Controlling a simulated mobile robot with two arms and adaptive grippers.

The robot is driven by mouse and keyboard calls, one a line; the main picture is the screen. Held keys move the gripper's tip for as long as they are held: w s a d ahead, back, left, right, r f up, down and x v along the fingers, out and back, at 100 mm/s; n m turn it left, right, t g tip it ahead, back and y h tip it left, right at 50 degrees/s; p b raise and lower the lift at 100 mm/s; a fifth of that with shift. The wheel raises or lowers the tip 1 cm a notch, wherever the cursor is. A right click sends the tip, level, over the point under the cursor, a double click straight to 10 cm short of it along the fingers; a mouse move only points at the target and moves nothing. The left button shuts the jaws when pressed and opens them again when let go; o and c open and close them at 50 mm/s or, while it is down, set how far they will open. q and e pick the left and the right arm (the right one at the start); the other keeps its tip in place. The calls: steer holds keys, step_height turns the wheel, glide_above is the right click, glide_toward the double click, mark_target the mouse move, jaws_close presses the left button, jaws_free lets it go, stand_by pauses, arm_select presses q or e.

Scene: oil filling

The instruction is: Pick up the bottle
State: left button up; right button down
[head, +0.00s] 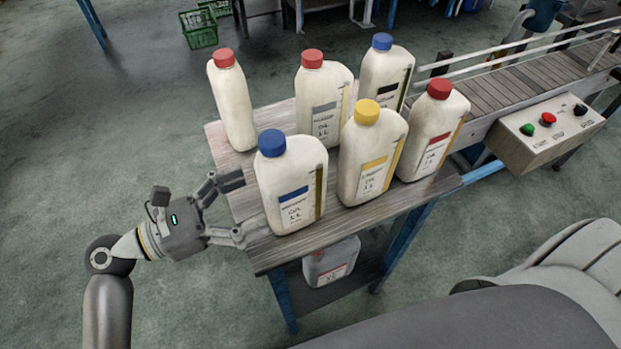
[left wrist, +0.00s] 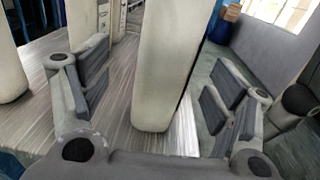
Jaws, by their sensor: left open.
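Several white oil bottles stand upright on the wooden table. The nearest on the left is a blue-capped bottle (head: 290,180) with a blue label band. My left gripper (head: 238,207) is open and empty just left of it, its fingers spread towards its side. In the left wrist view a white bottle (left wrist: 165,65) stands between the open fingers (left wrist: 160,100), apart from both. A yellow-capped bottle (head: 368,150) stands to its right. Red-capped bottles stand at the back left (head: 232,105), back middle (head: 322,95) and right (head: 432,130). A second blue-capped bottle (head: 385,70) is at the back. My right gripper is not seen.
The table (head: 335,222) is crowded, with its front left edge near my gripper. A grey container (head: 330,262) sits on the shelf below. A conveyor (head: 510,85) and a button box (head: 545,132) are at the right. The floor at the left is clear.

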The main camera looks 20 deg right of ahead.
mark_target(264, 193)
arm_select(q)
steer(key=d, duration=0.3)
steer(key=shift+w+d+p, duration=0.1)
steer(key=shift+d+p, duration=0.1)
steer(key=shift+p, duration=0.15)
steer(key=d+p, duration=0.1)
steer(key=d, duration=0.3)
steer(key=shift+d+f, duration=0.15)
steer(key=shift+d, duration=0.1)
steer(key=shift+d+f, duration=0.15)
steer(key=shift+d, duration=0.25)
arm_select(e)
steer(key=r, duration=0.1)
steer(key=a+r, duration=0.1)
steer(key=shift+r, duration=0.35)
arm_select(q)
steer(key=c, duration=1.2)
jaws_close()
steer(key=shift+r+p, duration=0.25)
steer(key=shift+p, duration=0.05)
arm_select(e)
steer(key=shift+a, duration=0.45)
